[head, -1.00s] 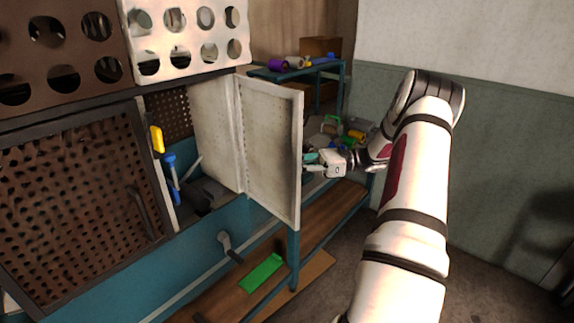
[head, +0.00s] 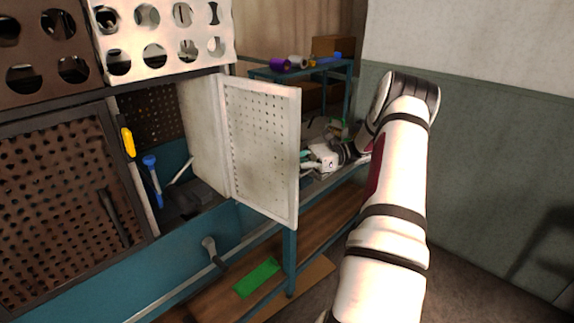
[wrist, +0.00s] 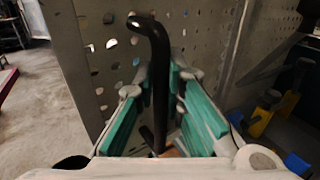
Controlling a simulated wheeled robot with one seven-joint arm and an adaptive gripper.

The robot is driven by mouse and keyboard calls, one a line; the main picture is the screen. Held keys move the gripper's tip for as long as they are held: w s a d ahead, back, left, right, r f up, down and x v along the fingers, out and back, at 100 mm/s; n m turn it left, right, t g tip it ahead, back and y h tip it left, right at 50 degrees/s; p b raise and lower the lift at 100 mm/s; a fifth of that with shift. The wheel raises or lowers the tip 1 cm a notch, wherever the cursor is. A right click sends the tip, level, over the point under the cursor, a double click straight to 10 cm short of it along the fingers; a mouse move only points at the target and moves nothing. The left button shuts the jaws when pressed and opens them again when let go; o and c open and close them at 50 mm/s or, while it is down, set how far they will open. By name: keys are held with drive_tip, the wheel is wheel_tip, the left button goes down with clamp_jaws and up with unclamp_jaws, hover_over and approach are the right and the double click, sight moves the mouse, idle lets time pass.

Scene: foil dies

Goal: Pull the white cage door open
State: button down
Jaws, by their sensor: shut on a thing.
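The white cage door (head: 262,145) is a perforated panel standing swung out from the cabinet front in the head view. My gripper (head: 308,162) is at the door's far side, by its right edge, partly hidden behind it. In the wrist view, the perforated door (wrist: 108,50) fills the middle. A black bent handle (wrist: 158,85) stands between the teal pads of my gripper (wrist: 160,100), which is shut on it. The handle is hidden by the door in the head view.
A brown perforated door (head: 55,205) is at the left. Yellow (head: 128,142) and blue-handled (head: 151,170) tools stand at the cabinet opening. A blue shelf (head: 300,72) with spools stands behind. A green piece (head: 257,277) lies on the lower wooden shelf.

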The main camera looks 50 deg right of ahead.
drive_tip(key=c, duration=1.7)
unclamp_jaws()
drive_tip(key=shift+w, duration=0.1)
drive_tip(key=shift+o, duration=0.2)
drive_tip(key=shift+d, duration=0.1)
drive_tip(key=v, duration=1.1)
drive_tip(key=shift+s+d, duration=0.2)
drive_tip(key=shift+d, duration=0.15)
drive_tip(key=shift+r, duration=0.1)
